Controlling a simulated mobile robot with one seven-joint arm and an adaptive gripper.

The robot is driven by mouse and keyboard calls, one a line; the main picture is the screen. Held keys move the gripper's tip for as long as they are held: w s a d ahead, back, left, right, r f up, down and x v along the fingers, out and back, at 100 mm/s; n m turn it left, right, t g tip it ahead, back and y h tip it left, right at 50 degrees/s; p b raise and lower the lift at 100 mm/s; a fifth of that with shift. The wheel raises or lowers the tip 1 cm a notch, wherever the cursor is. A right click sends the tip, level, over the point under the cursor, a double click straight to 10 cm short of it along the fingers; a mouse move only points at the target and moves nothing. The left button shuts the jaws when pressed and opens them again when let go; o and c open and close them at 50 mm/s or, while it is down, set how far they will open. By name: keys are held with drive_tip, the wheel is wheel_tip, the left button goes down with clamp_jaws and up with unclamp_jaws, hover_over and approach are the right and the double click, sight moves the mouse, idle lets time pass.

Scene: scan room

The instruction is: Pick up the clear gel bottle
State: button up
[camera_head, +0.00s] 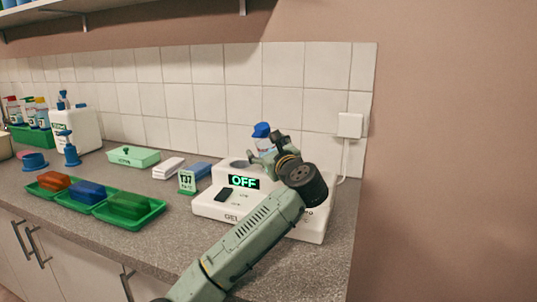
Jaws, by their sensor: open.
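The clear gel bottle (263,144) has a blue cap and stands upright at the white gel warmer (212,205), whose display reads OFF. Its lower part is hidden behind my gripper and the warmer. My gripper (262,160) is open, at the end of my grey-green arm, right by the bottle. I cannot tell whether its fingers are around the bottle or only in front of it, or whether they touch it.
Left of the warmer are a small green sign (187,182), a white box (168,168) and a blue box (197,171). A green tray (152,208) with coloured blocks lies near the front edge. The tiled wall (244,100) and a socket (350,125) are close behind.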

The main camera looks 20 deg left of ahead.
drive_tip(key=shift+s+d+r, duration=0.1)
drive_tip(key=shift+s+r, duration=0.05)
drive_tip(key=shift+s, duration=0.05)
drive_tip(key=shift+c, duration=0.6)
drive_tip(key=c, duration=0.8)
